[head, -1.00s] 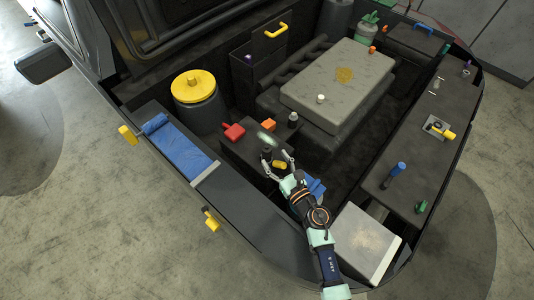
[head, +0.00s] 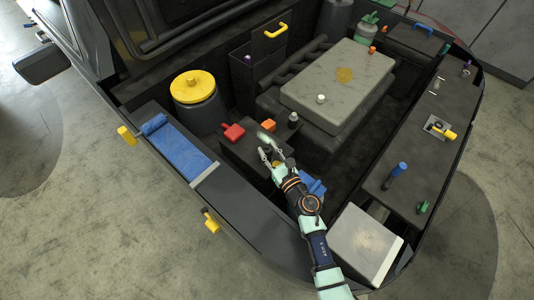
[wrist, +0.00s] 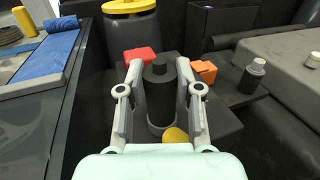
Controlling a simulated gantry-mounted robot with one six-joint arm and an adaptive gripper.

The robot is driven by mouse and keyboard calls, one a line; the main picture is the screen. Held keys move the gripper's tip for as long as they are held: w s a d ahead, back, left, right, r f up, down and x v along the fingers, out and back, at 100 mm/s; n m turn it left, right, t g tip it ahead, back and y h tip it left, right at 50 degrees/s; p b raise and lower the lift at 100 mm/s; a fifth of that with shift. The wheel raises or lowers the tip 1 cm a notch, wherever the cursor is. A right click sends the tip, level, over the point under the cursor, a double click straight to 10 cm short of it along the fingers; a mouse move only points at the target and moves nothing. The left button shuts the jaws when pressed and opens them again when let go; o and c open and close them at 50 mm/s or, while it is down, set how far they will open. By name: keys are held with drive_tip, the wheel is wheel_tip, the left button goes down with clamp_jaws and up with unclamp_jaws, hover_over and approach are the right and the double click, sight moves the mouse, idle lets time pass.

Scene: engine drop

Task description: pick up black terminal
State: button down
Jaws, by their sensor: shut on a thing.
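The black terminal (wrist: 160,92) is a dark upright cylinder with a narrower top, seen in the middle of the wrist view. My gripper (wrist: 160,84) has one finger on each side of it and is shut on it. In the head view my gripper (head: 270,146) is over the dark battery box (head: 240,150), and its fingers largely hide the terminal. I cannot tell whether the terminal is clear of the box.
A red cap (head: 233,132) and an orange block (head: 268,125) sit close behind my gripper. A yellow piece (wrist: 175,135) lies just in front of the terminal. A yellow-lidded reservoir (head: 194,87) stands at the back left. A grey engine cover (head: 330,95) is to the right.

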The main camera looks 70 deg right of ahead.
drive_tip(key=shift+r, duration=0.1)
wheel_tip(320, 180, up, 20)
drive_tip(key=p, duration=1.5)
